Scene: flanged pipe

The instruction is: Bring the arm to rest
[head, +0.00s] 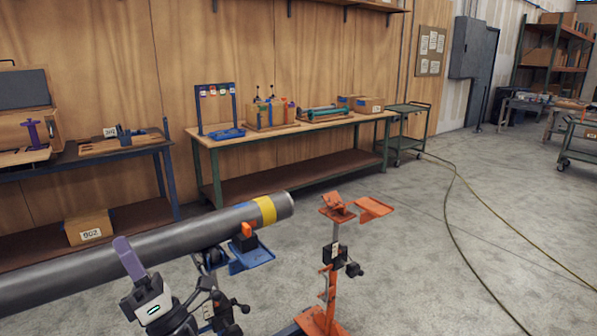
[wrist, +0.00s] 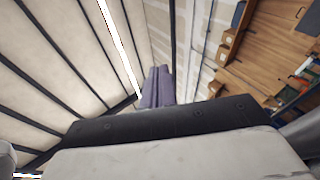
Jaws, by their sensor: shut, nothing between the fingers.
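My gripper (head: 121,243) is at the lower left of the head view, in front of the grey pipe (head: 160,246). Its purple fingers point up and are together, with nothing between them. The fingers also show in the wrist view (wrist: 157,86), against the ceiling and wall. The pipe has a yellow band (head: 265,210) near its right end and runs out of the left edge. My gripper overlaps the pipe in the picture; the gap between them cannot be told.
An orange stand (head: 335,255) is right of the pipe end. A blue tray (head: 250,258) sits below the pipe. A workbench (head: 290,133) and a dark table (head: 80,155) line the wall. Yellow and dark hoses (head: 455,200) lie on the otherwise open floor at right.

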